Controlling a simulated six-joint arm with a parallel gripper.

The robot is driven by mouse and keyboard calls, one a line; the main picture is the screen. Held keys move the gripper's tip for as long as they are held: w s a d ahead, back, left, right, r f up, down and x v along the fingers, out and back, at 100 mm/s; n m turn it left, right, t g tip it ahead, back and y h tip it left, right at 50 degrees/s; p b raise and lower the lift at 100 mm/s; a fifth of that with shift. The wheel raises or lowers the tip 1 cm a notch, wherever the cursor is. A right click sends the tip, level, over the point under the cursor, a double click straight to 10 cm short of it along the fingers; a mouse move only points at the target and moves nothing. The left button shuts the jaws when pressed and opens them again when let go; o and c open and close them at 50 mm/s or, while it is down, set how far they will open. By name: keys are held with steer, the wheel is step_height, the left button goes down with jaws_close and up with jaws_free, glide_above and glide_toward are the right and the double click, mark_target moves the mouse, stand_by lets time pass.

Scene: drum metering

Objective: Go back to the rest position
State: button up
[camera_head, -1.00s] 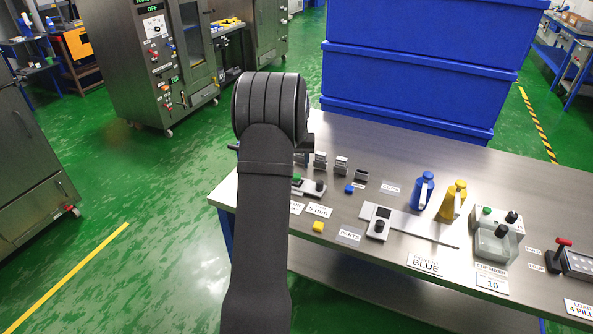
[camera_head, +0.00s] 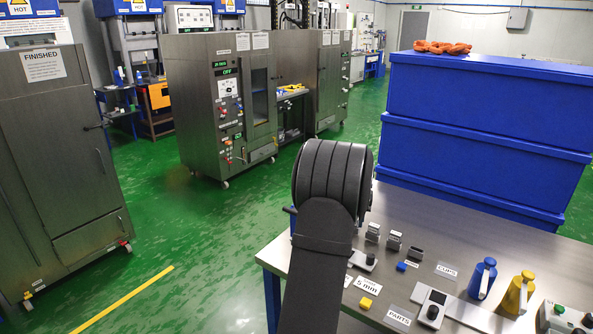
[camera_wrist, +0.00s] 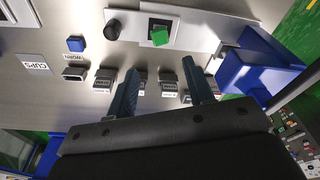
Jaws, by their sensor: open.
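My gripper (camera_wrist: 160,78) shows in the wrist view as two dark fingers set apart, with nothing held between them. They point over the steel table (camera_wrist: 60,20). In the head view my arm's dark round joint and upper link stand over the table's left end and hide the gripper.
On the table are small grey cups (camera_head: 394,241), a blue block (camera_head: 401,266), a yellow block (camera_head: 365,303), a blue bottle (camera_head: 482,278) and a yellow bottle (camera_head: 517,293). Blue crates (camera_head: 480,140) stand behind. A green block (camera_wrist: 160,37) shows in the wrist view.

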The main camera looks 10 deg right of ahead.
steer(key=f, duration=0.3)
steer(key=w+f, duration=0.1)
steer(key=f, duration=0.7)
steer(key=shift+w+d+f, duration=0.2)
steer(key=shift+d, duration=0.1)
step_height(320, 180, up, 3)
steer(key=shift+r, duration=0.65)
